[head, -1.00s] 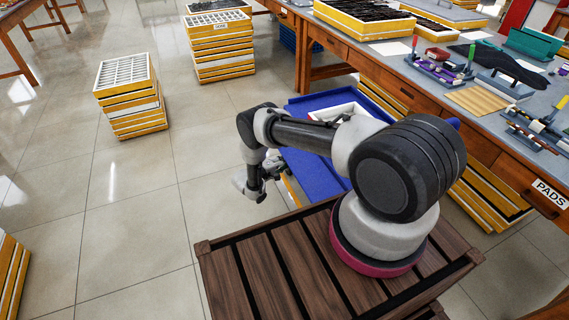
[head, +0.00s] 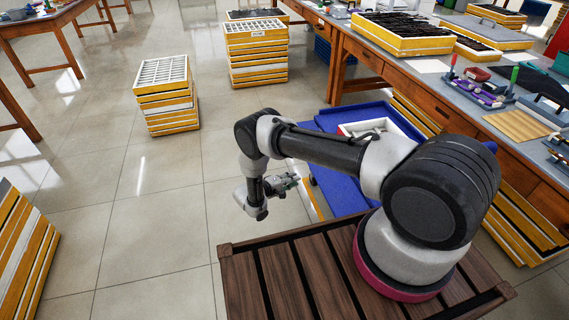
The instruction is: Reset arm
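My arm reaches out to the left from its round base, and its forearm bends down at the elbow. My gripper (head: 289,183) is at the end of the wrist, pointing right, beside the left edge of a blue cart (head: 335,190). It is small and dark in the head view, so I cannot tell whether its fingers are open or shut. I see nothing held in it.
A white tray (head: 345,131) sits on the blue cart, partly behind my arm. Stacks of yellow-edged trays stand on the floor at left (head: 166,108), behind (head: 257,66) and lower left (head: 22,250). A loaded workbench (head: 435,66) runs along the right. The tiled floor at left is open.

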